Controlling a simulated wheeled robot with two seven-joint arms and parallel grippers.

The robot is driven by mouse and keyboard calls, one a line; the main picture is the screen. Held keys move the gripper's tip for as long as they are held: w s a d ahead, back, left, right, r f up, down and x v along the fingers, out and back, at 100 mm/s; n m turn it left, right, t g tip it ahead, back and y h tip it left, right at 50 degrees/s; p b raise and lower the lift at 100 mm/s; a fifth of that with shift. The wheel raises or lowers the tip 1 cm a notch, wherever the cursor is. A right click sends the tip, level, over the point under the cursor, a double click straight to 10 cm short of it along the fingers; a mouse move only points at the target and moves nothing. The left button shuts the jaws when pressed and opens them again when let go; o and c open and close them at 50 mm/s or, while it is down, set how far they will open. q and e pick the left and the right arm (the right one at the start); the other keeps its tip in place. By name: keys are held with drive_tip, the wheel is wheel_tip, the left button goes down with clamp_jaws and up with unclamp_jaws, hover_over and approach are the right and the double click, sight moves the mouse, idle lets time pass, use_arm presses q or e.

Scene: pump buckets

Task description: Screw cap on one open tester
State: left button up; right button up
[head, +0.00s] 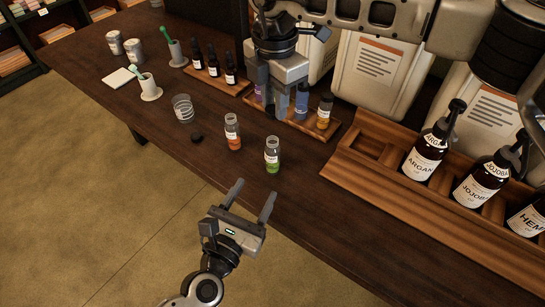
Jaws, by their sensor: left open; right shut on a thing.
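Two small clear testers without caps stand upright on the dark table: one with an orange label (232,131), one with a green label (272,155). A small black cap (197,137) lies on the table left of the orange-labelled tester. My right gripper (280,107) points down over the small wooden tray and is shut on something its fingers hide. A purple bottle (258,92), a blue bottle (302,101) and an orange bottle (324,112) show around it. My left gripper (253,202) is open and empty, in front of the table edge, below the green tester.
A clear cup (183,108) stands left of the cap. Dark dropper bottles (213,60) stand on another small tray behind. A wooden rack (390,165) with pump bottles (428,150) fills the right side. The table front between cup and rack is mostly free.

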use_arm(q)
drive_tip(key=shift+w+a+f+n, duration=0.1)
drive_tip(key=shift+a+n, duration=0.05)
drive_tip(key=shift+n, duration=0.45)
drive_tip(key=x, duration=1.2)
drive_tip(key=shift+a, duration=0.1)
clamp_jaws()
use_arm(e)
hover_over(274, 139)
drive_tip(key=shift+f, duration=2.5)
drive_tip(key=shift+f, duration=0.9)
